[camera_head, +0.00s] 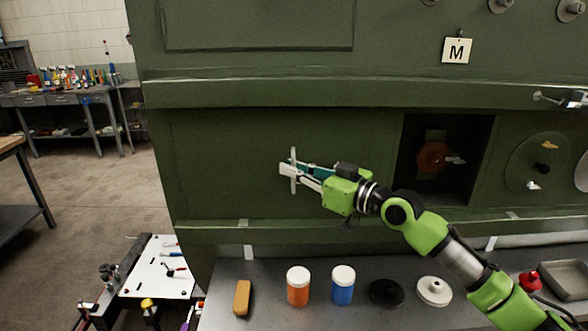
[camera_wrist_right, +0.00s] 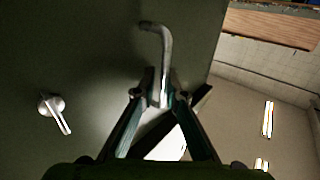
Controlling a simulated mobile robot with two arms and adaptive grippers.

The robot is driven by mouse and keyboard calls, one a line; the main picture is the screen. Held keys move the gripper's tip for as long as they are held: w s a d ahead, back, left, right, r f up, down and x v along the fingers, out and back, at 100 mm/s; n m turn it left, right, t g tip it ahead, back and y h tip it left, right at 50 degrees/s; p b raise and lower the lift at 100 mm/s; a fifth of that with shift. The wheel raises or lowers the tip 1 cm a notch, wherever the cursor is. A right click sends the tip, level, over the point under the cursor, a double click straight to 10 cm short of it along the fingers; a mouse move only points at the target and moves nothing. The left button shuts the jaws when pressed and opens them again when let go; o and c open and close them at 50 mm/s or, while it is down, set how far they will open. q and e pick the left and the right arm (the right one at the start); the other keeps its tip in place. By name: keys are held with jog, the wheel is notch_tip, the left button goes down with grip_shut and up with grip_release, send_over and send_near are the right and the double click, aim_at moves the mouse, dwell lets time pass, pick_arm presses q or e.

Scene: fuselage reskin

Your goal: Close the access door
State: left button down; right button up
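A dark square opening (camera_head: 406,180) in the green fuselage side is uncovered and shows an orange-red round part (camera_head: 433,158) inside. A flat green panel (camera_head: 220,150) lies to its left; I cannot tell whether this is the access door. My right gripper (camera_head: 291,171) is in front of that panel, pointing left, with a pale bar at its fingertips. In the right wrist view its fingers (camera_wrist_right: 162,90) close on a bent metal handle (camera_wrist_right: 158,35) beside a dark green surface. Where the handle attaches is hard to see. My left gripper is not in view.
A grey shelf (camera_head: 270,312) below the fuselage holds a sponge-like block (camera_head: 243,298), an orange jar (camera_head: 298,287), a blue jar (camera_head: 343,286), a black disc (camera_head: 386,292) and a white disc (camera_head: 434,291). A knob with a lever (camera_wrist_right: 52,107) shows in the wrist view.

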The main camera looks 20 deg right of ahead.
jog(key=v, duration=1.2)
dwell(0.5)
